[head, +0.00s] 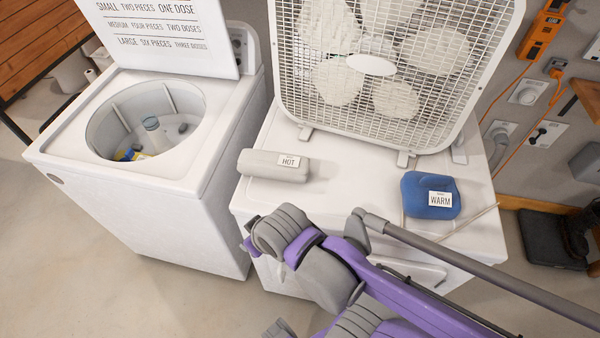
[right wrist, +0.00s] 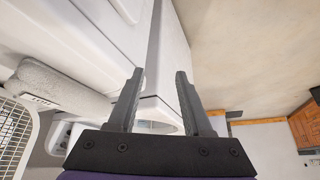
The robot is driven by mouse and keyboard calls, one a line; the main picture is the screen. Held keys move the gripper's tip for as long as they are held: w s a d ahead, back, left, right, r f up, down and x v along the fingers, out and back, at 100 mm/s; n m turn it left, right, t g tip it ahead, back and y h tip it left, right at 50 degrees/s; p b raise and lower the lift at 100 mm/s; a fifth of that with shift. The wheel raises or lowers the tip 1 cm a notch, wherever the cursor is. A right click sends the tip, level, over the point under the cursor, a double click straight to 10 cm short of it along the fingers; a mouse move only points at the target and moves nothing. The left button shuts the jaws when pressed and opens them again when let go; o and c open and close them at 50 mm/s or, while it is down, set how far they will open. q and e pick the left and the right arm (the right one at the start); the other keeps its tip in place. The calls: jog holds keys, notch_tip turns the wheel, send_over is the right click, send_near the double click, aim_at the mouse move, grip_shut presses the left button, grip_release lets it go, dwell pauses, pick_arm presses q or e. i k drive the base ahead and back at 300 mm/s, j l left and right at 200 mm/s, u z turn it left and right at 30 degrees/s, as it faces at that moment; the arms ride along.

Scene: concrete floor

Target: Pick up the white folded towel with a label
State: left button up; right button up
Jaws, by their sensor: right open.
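The white folded towel (head: 262,167) lies on the front left of the white machine top that carries the fan. Its label (head: 289,162) reads HOT. In the right wrist view the towel (right wrist: 62,86) shows at the left, outside the jaws and apart from them. My right gripper (right wrist: 159,72) is open, with nothing between its fingers. In the head view my right arm reaches in from the lower right in front of the machine; its fingers cannot be made out there. My left gripper is in neither view.
A blue folded cloth (head: 425,204) labelled WARM lies right of the towel. A box fan (head: 370,64) stands behind both. At left is an open top-load washer (head: 215,88) with items in its drum. A thin light rod (head: 470,220) lies near the machine's right edge.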

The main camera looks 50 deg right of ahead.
aim_at(256, 162)
jog(key=k+l, duration=0.25)
jog(key=k, duration=0.15)
jog(key=k+l, duration=0.25)
jog(key=i, duration=0.25)
